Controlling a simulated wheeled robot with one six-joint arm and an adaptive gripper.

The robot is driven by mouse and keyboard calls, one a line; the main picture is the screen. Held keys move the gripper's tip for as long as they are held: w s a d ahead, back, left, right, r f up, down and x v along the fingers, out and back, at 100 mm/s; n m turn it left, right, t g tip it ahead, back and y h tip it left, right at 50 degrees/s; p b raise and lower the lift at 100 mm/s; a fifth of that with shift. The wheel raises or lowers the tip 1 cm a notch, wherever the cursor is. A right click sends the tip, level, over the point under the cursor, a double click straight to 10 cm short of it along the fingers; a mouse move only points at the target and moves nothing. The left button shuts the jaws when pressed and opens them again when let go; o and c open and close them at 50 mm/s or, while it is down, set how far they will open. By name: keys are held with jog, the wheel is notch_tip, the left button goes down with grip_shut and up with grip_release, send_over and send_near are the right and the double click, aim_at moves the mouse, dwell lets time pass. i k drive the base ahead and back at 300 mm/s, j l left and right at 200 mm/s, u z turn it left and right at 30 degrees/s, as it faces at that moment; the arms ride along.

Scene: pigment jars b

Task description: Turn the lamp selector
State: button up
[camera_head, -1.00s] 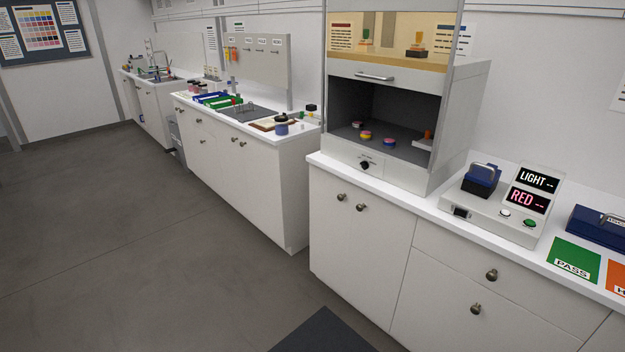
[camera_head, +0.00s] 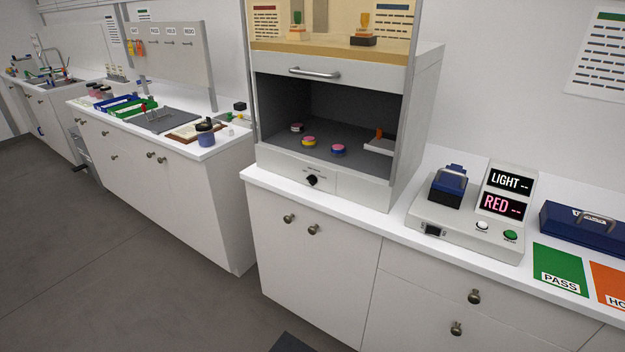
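The lamp selector looks to be the small black knob (camera_head: 312,180) on the front panel of the light booth (camera_head: 280,162), below its dark open chamber. Tiny printing sits above the knob, too small to read. Inside the booth, several small jars or pucks stand on the dark floor, among them a yellow and pink one (camera_head: 309,141) and a blue and pink one (camera_head: 338,149). My gripper is not in view.
A grey meter (camera_head: 467,232) with "LIGHT" and "RED" displays stands right of the booth. Beyond it are a green PASS card (camera_head: 558,268), an orange card (camera_head: 612,283) and a blue case (camera_head: 585,224). Another bench (camera_head: 225,147) stands left, past a gap. Grey floor (camera_head: 90,255) is clear.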

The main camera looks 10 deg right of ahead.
aim_at(311, 178)
jog(key=i+j+u, duration=0.25)
jog(key=i+j, duration=0.5)
